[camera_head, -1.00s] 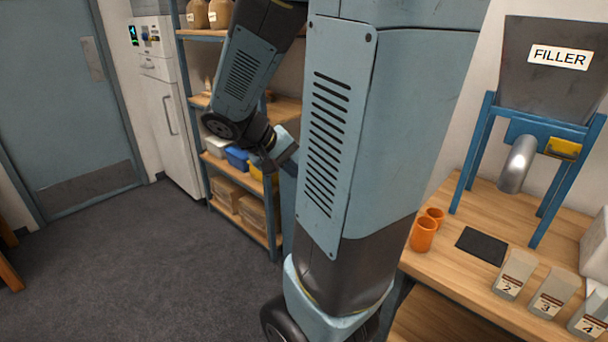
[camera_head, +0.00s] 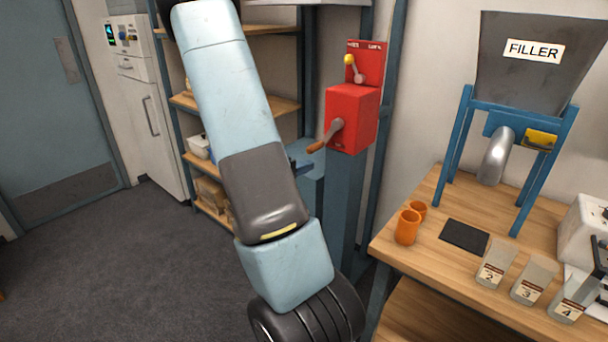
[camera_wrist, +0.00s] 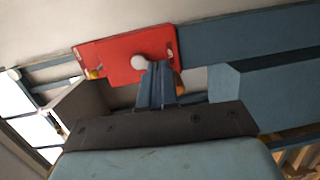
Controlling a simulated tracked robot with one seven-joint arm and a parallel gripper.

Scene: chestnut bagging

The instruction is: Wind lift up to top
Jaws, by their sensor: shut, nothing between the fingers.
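The lift's red winch box (camera_head: 352,118) is on a blue post (camera_head: 343,205) in the middle of the head view. A grey crank (camera_head: 337,128) with a brown wooden grip (camera_head: 317,146) sticks out of its side. Above is a red panel (camera_head: 374,62) with a yellow-knobbed lever (camera_head: 350,60); its small lettering is unreadable. In the wrist view, the red winch (camera_wrist: 122,54) lies beyond my gripper (camera_wrist: 157,72), whose fingers are shut and empty. The wooden grip (camera_wrist: 179,84) shows partly behind the fingers. I cannot tell whether they touch it. My arm hides most of the gripper in the head view.
A bench (camera_head: 400,245) at right holds orange cups (camera_head: 407,227), a dark pad (camera_head: 464,237), numbered containers (camera_head: 495,263) and the filler (camera_head: 520,60) on its blue stand. Shelves (camera_head: 280,103) stand behind my arm.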

